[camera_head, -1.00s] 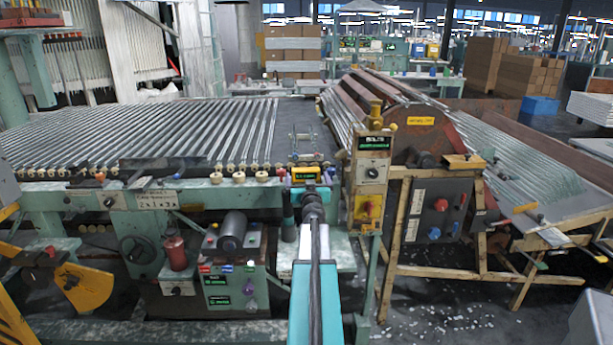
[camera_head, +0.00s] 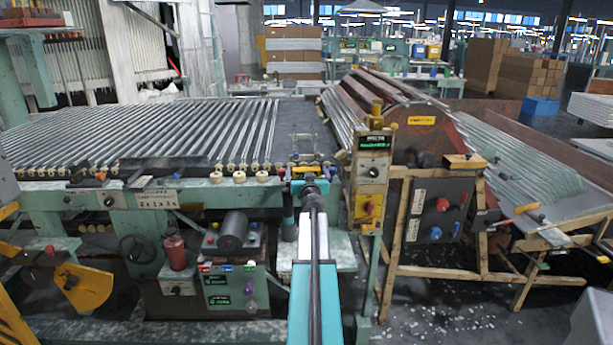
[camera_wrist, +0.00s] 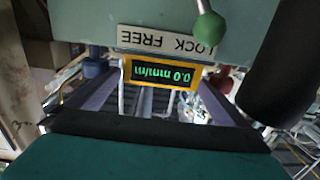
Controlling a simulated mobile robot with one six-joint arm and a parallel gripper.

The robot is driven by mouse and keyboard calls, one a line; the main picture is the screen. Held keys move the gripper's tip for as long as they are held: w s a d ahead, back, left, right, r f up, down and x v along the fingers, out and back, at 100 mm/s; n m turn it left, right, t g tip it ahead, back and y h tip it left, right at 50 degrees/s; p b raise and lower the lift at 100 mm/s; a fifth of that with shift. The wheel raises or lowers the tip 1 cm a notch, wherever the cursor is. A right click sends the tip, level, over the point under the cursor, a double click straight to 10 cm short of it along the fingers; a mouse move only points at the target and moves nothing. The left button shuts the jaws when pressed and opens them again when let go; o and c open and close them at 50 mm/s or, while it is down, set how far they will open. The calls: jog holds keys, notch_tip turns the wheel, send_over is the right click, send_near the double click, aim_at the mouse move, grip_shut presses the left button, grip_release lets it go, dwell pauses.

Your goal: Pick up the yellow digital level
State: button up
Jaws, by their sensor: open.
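The yellow digital level (camera_wrist: 160,74) shows in the wrist view as a yellow-framed box with a green display, reading 0.0 mm/m upside down. In the head view only a strip of the level (camera_head: 305,169) shows beyond the wrist. My gripper (camera_wrist: 155,88) is open. Its two fingers lie to the left and right of the level, apart from its ends as far as I can tell. In the head view my gripper (camera_head: 308,183) is mostly hidden behind my own wrist, at the front edge of the glass-tube table.
A LOCK FREE plate (camera_wrist: 166,41) and a green-knobbed lever (camera_wrist: 209,27) are close beyond the level. A wire frame (camera_head: 303,147) stands behind it. A yellow control post (camera_head: 370,175) rises close on the right. Glass tubes (camera_head: 190,130) cover the table at left.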

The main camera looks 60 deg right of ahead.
jog(key=shift+w, duration=0.1)
dwell(0.5)
jog(key=c, duration=1.3)
jog(key=shift+r, duration=0.25)
notch_tip(320, 180, up, 4)
jog(key=p, duration=0.4)
jog(key=shift+f, duration=0.2)
jog(key=s+d+p+v, duration=0.1)
jog(key=v, duration=0.7)
jog(key=s+d+r+p+v, duration=0.1)
jog(key=p+v, duration=0.1)
jog(key=v, duration=0.5)
jog(key=shift+s+a, duration=0.35)
jog(key=shift+s, duration=0.1)
